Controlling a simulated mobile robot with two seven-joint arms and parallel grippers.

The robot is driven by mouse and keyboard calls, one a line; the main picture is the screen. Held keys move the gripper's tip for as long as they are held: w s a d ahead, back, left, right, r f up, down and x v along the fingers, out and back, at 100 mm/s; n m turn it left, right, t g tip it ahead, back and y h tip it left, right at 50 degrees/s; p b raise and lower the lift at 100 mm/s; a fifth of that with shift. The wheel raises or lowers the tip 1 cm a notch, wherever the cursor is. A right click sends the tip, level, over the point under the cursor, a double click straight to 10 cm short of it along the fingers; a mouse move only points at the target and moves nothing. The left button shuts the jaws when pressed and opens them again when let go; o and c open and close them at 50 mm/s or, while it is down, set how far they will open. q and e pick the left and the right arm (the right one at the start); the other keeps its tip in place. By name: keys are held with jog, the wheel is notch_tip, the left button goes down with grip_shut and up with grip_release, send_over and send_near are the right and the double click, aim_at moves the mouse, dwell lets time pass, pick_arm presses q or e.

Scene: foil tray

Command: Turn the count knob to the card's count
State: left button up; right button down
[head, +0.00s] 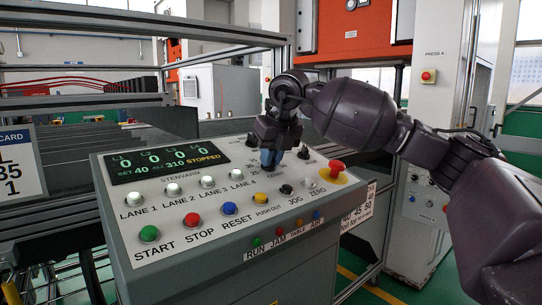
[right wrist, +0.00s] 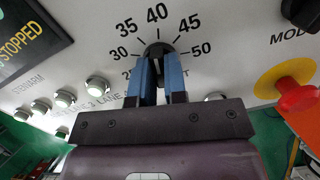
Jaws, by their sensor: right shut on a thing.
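My left gripper is out of view.
A red mushroom button (head: 336,168) on a yellow base stands right of the knob. Green START (head: 149,233), red STOP (head: 192,220) and blue RESET (head: 230,208) buttons line the panel's front. Another dark knob (right wrist: 300,12) sits near the MODE label.

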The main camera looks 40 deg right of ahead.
jog(key=n, duration=0.4)
jog(key=shift+r+n+y+p, duration=0.1)
jog(key=shift+n+y+p, duration=0.2)
jog(key=shift+p, duration=0.1)
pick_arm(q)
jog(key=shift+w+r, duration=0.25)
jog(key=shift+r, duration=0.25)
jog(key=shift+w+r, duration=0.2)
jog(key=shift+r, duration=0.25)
pick_arm(e)
jog(key=shift+d+n, duration=0.1)
jog(key=shift+n, duration=0.9)
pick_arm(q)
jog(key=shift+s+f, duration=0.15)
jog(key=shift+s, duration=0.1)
pick_arm(e)
jog(key=c, duration=1.2)
grip_release()
jog(key=shift+o, duration=0.2)
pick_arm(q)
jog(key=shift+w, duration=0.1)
